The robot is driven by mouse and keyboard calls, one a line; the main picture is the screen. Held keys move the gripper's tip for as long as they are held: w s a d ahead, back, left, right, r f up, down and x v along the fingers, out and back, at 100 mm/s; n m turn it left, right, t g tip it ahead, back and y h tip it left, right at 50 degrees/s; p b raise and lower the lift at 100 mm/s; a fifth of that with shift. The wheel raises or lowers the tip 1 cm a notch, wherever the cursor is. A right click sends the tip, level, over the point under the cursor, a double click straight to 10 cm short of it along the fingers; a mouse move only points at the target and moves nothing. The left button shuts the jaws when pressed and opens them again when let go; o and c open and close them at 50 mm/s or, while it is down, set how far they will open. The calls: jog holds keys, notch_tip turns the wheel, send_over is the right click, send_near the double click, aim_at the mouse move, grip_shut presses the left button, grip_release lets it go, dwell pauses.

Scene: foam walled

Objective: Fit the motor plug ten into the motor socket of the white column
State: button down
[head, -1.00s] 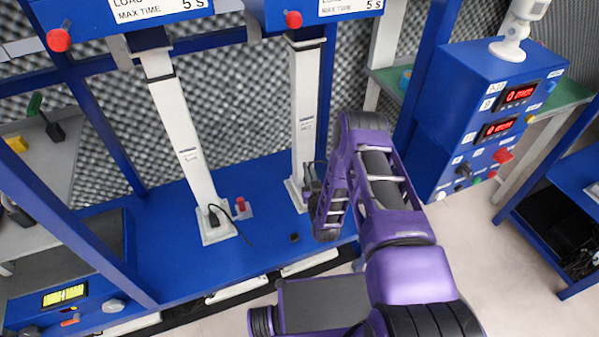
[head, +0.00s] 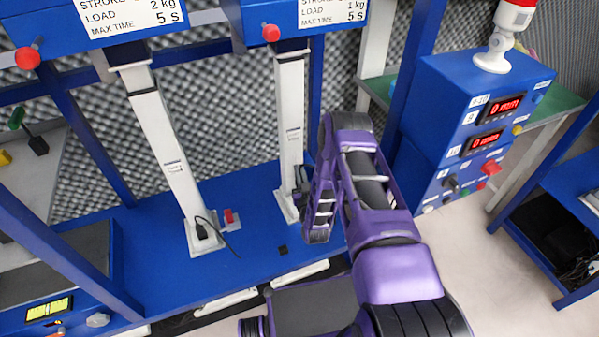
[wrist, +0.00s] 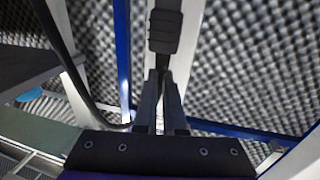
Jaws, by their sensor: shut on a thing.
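My gripper (wrist: 160,95) points at the right white column (head: 291,130), close to its lower part, in the head view; my purple arm hides some of that area. In the wrist view its two dark fingers are close together, with a black ridged plug (wrist: 165,32) at their tips, in front of the white column (wrist: 185,60). A black cable (wrist: 72,60) loops down on the left. I take this plug to be motor plug ten, but no label is readable. The motor socket cannot be made out. The dark fingertips (head: 302,178) are small in the head view.
A left white column (head: 170,160) has a black plug (head: 203,228) and cable at its foot. A red button (head: 229,216) stands beside it on the blue base (head: 255,240). A blue control box (head: 460,125) is at right. Grey foam walls lie behind.

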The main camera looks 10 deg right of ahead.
jog(key=shift+f, duration=0.1)
notch_tip(320, 180, down, 3)
jog(key=b, duration=0.3)
jog(key=shift+f+b, duration=0.4)
jog(key=shift+f, duration=0.95)
jog(key=shift+f, duration=0.1)
dwell(0.4)
jog(key=shift+f, duration=0.35)
jog(key=shift+f, duration=0.3)
jog(key=shift+f, duration=0.3)
jog(key=shift+f, duration=0.35)
jog(key=c, duration=0.9)
grip_release()
